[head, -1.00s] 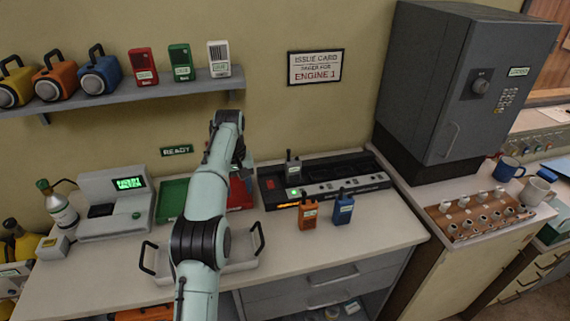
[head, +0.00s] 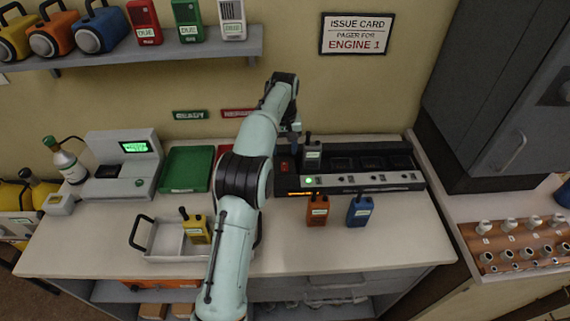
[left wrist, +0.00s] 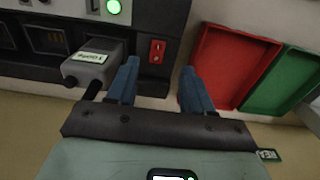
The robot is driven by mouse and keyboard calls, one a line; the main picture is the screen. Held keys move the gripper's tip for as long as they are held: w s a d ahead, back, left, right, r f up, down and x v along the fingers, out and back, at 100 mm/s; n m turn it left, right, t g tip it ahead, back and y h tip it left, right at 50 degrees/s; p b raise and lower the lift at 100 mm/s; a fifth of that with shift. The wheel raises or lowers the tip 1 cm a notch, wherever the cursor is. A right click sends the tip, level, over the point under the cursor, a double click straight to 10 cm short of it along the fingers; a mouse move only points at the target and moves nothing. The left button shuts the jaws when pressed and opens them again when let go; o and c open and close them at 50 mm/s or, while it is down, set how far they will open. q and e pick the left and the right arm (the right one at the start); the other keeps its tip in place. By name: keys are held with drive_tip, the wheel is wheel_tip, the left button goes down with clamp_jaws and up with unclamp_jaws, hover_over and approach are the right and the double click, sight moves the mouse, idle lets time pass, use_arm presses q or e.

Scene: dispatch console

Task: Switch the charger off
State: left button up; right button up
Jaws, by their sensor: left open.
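The charger (head: 372,181) is a long black unit against the wall, with several bays and a row of small buttons. A green light (head: 309,181) glows at its front, and an orange lit strip shows at its lower left. A red switch (head: 284,167) sits at its left end; it also shows in the left wrist view (left wrist: 157,50). A grey radio (head: 312,152) stands in the leftmost bay. My left gripper (head: 292,140) is above the charger's left end. In the left wrist view its blue fingers (left wrist: 159,70) are open and empty, either side of the switch in the picture. Contact cannot be told.
Orange (head: 317,210) and blue (head: 360,210) radios stand before the charger. A white tray (head: 160,240) holds a yellow radio (head: 195,229). Green (head: 186,168) and red (left wrist: 232,62) trays lie left of the charger. A grey cabinet (head: 490,90) stands at right.

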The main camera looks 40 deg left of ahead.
sight(285, 170)
use_arm(q)
wheel_tip(285, 170, down, 8)
drive_tip(key=shift+w+f, duration=0.15)
drive_tip(key=shift+f, duration=0.05)
clamp_jaws()
